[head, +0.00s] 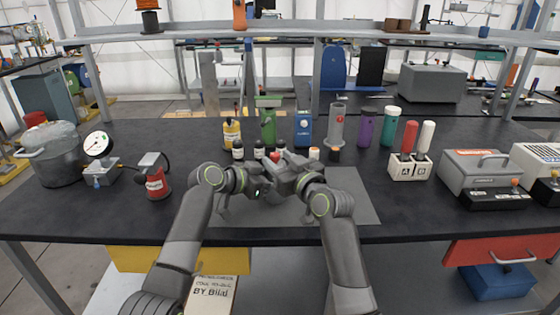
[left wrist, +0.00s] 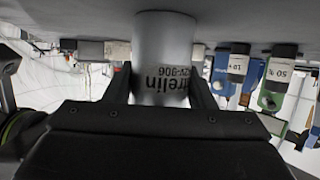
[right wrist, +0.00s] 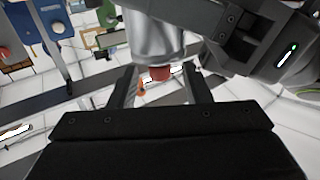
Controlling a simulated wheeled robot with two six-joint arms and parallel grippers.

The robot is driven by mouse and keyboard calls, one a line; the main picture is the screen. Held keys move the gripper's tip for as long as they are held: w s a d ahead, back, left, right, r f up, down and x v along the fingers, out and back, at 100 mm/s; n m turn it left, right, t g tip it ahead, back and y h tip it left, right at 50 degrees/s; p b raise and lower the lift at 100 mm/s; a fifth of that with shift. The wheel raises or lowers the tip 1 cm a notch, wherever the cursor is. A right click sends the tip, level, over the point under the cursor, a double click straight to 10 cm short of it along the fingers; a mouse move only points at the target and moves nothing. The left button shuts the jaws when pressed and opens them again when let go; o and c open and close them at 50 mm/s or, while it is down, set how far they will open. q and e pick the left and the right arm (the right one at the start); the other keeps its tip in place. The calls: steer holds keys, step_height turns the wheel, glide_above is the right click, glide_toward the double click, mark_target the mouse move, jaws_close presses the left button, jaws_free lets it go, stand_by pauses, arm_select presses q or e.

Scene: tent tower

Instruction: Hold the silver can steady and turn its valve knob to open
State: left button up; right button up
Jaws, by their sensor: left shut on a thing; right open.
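The silver can (left wrist: 163,50) with dark lettering fills the middle of the left wrist view. My left gripper (left wrist: 160,78) is shut on its body, one finger on each side. In the right wrist view the can's shiny upper part (right wrist: 152,38) ends in a red valve knob (right wrist: 160,73). My right gripper (right wrist: 160,80) is open, with its fingers spread on either side of the knob and gaps showing between. In the head view both grippers meet over the mat, the right one (head: 287,168) showing better. They hide most of the can there.
A grey mat (head: 355,205) lies under my arms. Behind stand small bottles (head: 238,150), a green device (head: 268,125), a blue device (head: 304,128) and a grey cylinder (head: 337,122). A red can (head: 157,184) and pot (head: 60,165) stand left, a white A/B block (head: 408,168) right.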

steer(key=shift+w, duration=0.1)
steer(key=shift+c, duration=0.4)
jaws_close()
steer(key=shift+y, duration=0.3)
steer(key=n+g+y, duration=0.1)
steer(key=g, duration=0.1)
steer(key=n+g+y, duration=0.2)
steer(key=w+n+g+y, duration=0.1)
steer(key=n+y, duration=0.1)
steer(key=shift+d+f+g, duration=0.1)
steer(key=shift+d+g, duration=0.3)
steer(key=shift+w+d+n+g+y, duration=0.15)
steer(key=shift+n+g+y, duration=0.55)
steer(key=shift+n+g, duration=0.7)
steer(key=shift+w+a+n+g+y, duration=0.15)
steer(key=shift+n+g+y, duration=0.65)
steer(key=shift+g, duration=1.1)
steer(key=shift+d+f+n+g, duration=0.1)
steer(key=shift+d+n+g, duration=0.05)
steer(key=shift+n+g, duration=0.3)
